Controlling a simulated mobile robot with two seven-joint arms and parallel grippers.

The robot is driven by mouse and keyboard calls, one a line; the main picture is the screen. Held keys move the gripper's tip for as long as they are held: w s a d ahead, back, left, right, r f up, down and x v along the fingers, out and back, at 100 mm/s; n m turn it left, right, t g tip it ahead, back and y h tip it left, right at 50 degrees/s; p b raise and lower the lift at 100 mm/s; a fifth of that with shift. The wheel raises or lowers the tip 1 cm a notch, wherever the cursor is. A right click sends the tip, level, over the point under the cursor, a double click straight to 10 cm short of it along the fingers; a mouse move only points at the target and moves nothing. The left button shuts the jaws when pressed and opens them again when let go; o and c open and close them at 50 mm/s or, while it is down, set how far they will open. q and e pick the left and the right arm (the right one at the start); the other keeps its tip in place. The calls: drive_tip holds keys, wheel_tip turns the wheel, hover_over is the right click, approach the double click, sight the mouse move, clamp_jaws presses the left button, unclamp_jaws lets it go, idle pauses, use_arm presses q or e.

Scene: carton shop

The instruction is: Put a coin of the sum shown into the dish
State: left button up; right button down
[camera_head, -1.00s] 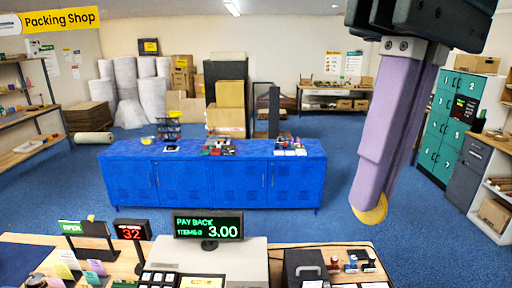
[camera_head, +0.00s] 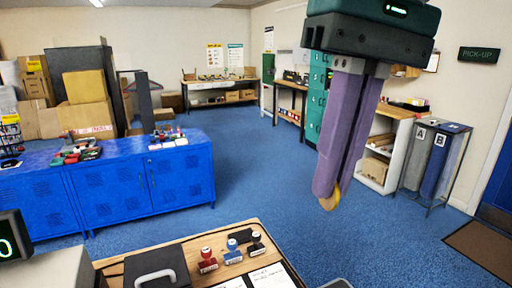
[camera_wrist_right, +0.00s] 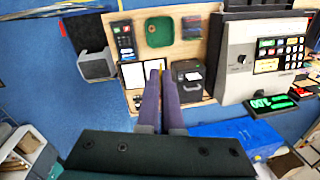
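My right gripper (camera_head: 326,196) is shut on a gold coin (camera_head: 329,203), held upright at the fingertips above the counter's level. In the right wrist view the fingertips (camera_wrist_right: 160,72) point toward the counter, and the coin shows only as a thin edge. A green dish (camera_wrist_right: 168,39) lies on the wooden counter beyond the fingertips, apart from the coin. The coin's value cannot be read. The pay-back display (camera_head: 12,262) is cut off at the left edge, with only a green 0 showing. My left gripper is not in view.
Several stamps (camera_head: 233,250) and a dark box with a handle (camera_head: 158,270) stand on the counter (camera_head: 220,232). The cash register (camera_wrist_right: 240,60) stands right of the dish in the wrist view. A blue cabinet (camera_head: 110,195) stands behind.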

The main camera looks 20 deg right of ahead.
use_arm(q)
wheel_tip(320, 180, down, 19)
drive_tip(key=b, duration=1.6)
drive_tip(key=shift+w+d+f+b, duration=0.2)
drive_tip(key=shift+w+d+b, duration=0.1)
drive_tip(key=shift+b, duration=0.05)
use_arm(e)
drive_tip(key=w+a+f+m, duration=0.2)
drive_tip(key=f+m, duration=0.6)
drive_tip(key=f, duration=1.1)
drive_tip(key=w+a+f+m+t+h, duration=0.1)
drive_tip(key=a+f+m, duration=0.2)
drive_tip(key=f+m, duration=0.5)
wheel_tip(320, 180, down, 12)
drive_tip(key=shift+w+a+r+h, duration=0.15)
drive_tip(key=shift+w+r+h, duration=0.05)
drive_tip(key=shift+w+h, duration=0.15)
drive_tip(key=c, duration=1)
unclamp_jaws()
